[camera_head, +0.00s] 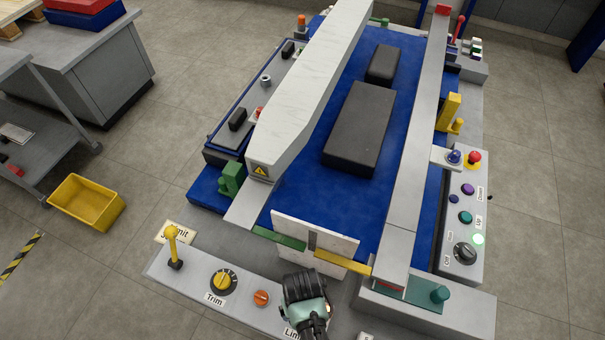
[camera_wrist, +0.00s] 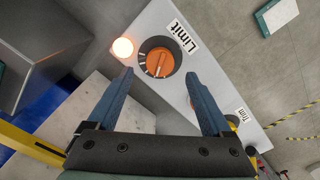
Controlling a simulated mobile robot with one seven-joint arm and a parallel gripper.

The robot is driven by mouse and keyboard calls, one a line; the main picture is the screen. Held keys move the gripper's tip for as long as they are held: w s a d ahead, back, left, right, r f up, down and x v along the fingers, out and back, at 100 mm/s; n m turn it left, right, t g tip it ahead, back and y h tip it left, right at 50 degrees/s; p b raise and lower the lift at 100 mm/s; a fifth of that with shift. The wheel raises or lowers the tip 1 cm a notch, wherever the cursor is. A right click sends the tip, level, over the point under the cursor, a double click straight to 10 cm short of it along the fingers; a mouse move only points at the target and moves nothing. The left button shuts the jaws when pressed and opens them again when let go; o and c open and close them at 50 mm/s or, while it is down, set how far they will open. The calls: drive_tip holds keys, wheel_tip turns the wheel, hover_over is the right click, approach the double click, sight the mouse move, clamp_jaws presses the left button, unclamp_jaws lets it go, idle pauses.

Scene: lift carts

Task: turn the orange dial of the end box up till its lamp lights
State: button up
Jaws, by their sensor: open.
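The orange dial (camera_wrist: 157,62) sits on a dark round base beside the "Limit" label (camera_wrist: 180,36) on the grey end box (camera_wrist: 160,22). Its white pointer line shows. A round lamp (camera_wrist: 123,47) next to the dial glows pale orange-white, so it looks lit. My gripper (camera_wrist: 159,74) is open, its two blue fingers apart on either side of the dial's lower edge in the wrist view. Whether they touch the dial I cannot tell. In the head view my gripper (camera_head: 306,300) hides the dial on the end box (camera_head: 190,287).
The same box carries a yellow lever (camera_head: 172,245), a yellow "Trim" dial (camera_head: 223,281) and a small orange knob (camera_head: 261,298). A white upright plate (camera_head: 325,238) stands just behind my gripper. A side box (camera_head: 465,220) at the right has buttons and a lit green lamp (camera_head: 478,239).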

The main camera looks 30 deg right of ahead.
wheel_tip(320, 180, up, 9)
idle(0.3)
drive_tip(key=shift+f, duration=0.1)
idle(0.4)
drive_tip(key=w+r+t+h, duration=0.1)
drive_tip(key=w+r+t, duration=0.6)
drive_tip(key=w+r, duration=0.9)
drive_tip(key=w+a+r+n+t, duration=0.1)
drive_tip(key=w+r+t, duration=0.25)
drive_tip(key=r, duration=0.55)
drive_tip(key=w+a+r+t, duration=0.1)
drive_tip(key=w+r+t, duration=0.2)
drive_tip(key=w+r, duration=0.35)
drive_tip(key=s+a+r+t+b, duration=0.1)
drive_tip(key=a+r+t, duration=0.15)
drive_tip(key=r, duration=0.75)
drive_tip(key=s+a+r+t, duration=0.15)
drive_tip(key=r+t, duration=0.25)
drive_tip(key=r, duration=0.7)
drive_tip(key=s+a+r+t, duration=0.1)
drive_tip(key=s+r+t, duration=0.2)
drive_tip(key=s+r, duration=0.3)
drive_tip(key=s+a+r+n+t+y, duration=0.1)
drive_tip(key=s+r+t, duration=0.3)
drive_tip(key=r, duration=0.9)
drive_tip(key=s+a, duration=0.1)
drive_tip(key=s, duration=0.1)
drive_tip(key=shift+s+a, duration=0.3)
drive_tip(key=shift+s, duration=0.1)
